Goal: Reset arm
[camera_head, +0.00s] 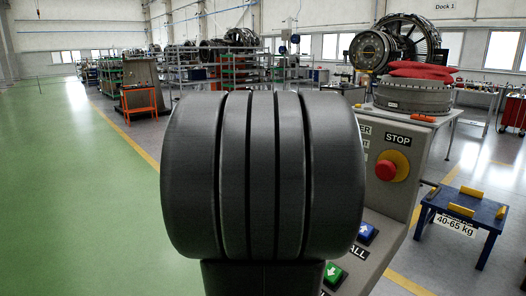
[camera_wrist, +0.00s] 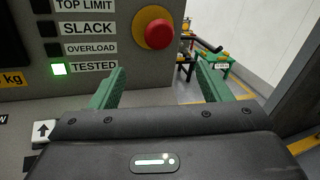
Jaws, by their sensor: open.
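My gripper (camera_wrist: 160,78) shows in the wrist view as two green fingers, spread apart with nothing between them. It faces a grey control panel (camera_wrist: 90,78) with a red stop button (camera_wrist: 158,33) on a yellow ring. The labels read TOP LIMIT, SLACK, OVERLOAD and TESTED. The lamp beside TESTED is lit green; the other lamps are dark. In the head view, my own dark, ribbed arm link fills the middle and hides the gripper. The panel (camera_head: 398,150) with its STOP button (camera_head: 387,170) stands just right of it, above a blue up button (camera_head: 365,232) and a green down button (camera_head: 333,273).
A blue stand (camera_head: 463,212) marked 40-65 kg, with yellow blocks, stands at the right. Behind the panel, a table (camera_head: 440,122) bears a grey ring-shaped part with red cloth. Engines and racks stand farther back. The green floor (camera_head: 80,200) at the left is clear.

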